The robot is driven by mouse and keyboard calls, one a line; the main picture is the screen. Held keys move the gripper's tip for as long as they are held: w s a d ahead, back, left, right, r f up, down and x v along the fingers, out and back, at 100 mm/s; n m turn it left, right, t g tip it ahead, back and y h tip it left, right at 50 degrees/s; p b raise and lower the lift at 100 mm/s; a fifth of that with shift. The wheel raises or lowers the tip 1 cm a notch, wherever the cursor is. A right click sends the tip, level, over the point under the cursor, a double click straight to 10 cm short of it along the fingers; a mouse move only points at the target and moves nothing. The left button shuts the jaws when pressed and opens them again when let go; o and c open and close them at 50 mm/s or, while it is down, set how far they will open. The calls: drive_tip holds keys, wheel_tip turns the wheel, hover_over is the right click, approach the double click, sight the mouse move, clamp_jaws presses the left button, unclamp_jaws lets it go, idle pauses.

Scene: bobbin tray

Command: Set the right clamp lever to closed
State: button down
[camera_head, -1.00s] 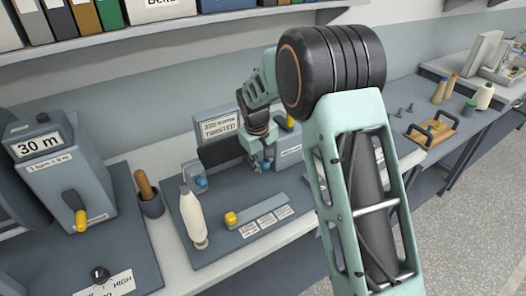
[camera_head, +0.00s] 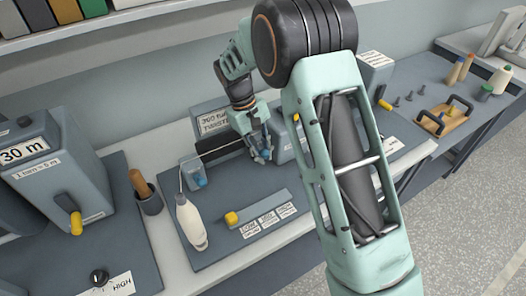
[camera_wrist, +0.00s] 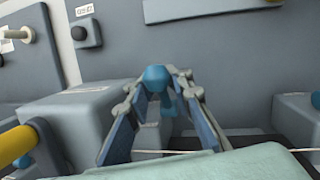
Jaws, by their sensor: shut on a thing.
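My gripper (camera_head: 262,155) is at the twisting station on the bench, beside the sign in the head view. In the wrist view, its fingers (camera_wrist: 160,90) are closed in around the right clamp's blue lever (camera_wrist: 156,76), whose rounded end shows between the fingertips. The fingers hide much of this lever in the head view, so its exact angle is unclear. The left clamp (camera_head: 192,176) with its own blue knob stands to the left. A thin pale cord (camera_head: 215,150) runs from near the left clamp toward my gripper, and it crosses low in the wrist view (camera_wrist: 290,151).
A white cone bobbin (camera_head: 190,222) stands in front of the left clamp. A yellow-knobbed slider (camera_head: 231,218) lies in front of my gripper. A yellow handle (camera_wrist: 15,146) is close by in the wrist view. A 30 m winder (camera_head: 60,175) stands left.

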drive_tip(key=shift+w+a+r, duration=0.15)
drive_tip(key=shift+w+r, duration=0.1)
drive_tip(key=shift+r, duration=0.1)
drive_tip(key=c, duration=2)
unclamp_jaws()
drive_tip(key=shift+s, duration=0.1)
drive_tip(key=shift+o, duration=1.3)
drive_tip(key=shift+f, duration=0.15)
drive_tip(key=shift+s, duration=0.1)
drive_tip(key=v, duration=1.2)
